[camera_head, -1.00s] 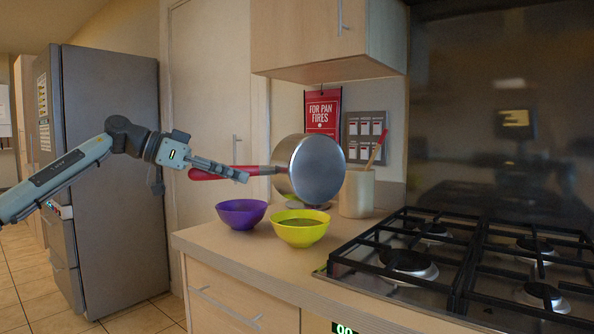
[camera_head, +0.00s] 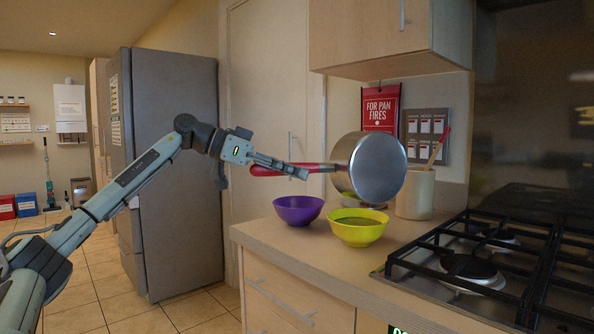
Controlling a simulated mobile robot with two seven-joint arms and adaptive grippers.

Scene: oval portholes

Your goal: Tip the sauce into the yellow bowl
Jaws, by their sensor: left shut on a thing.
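My left gripper (camera_head: 296,171) is shut on the red handle of a steel pan (camera_head: 378,170). The pan is held above the counter, tipped on its side with its round base facing me, so its inside is hidden. The yellow bowl (camera_head: 360,233) stands on the counter below the pan. Greenish-brown sauce (camera_head: 357,221) lies inside the yellow bowl. Whether any sauce is left in the pan cannot be seen. My right gripper is not in view.
A purple bowl (camera_head: 298,211) stands left of the yellow bowl on the counter (camera_head: 290,245). A utensil holder (camera_head: 414,193) stands behind to the right. The gas stove (camera_head: 480,270) is at the right. A wall cabinet (camera_head: 385,40) hangs above the pan.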

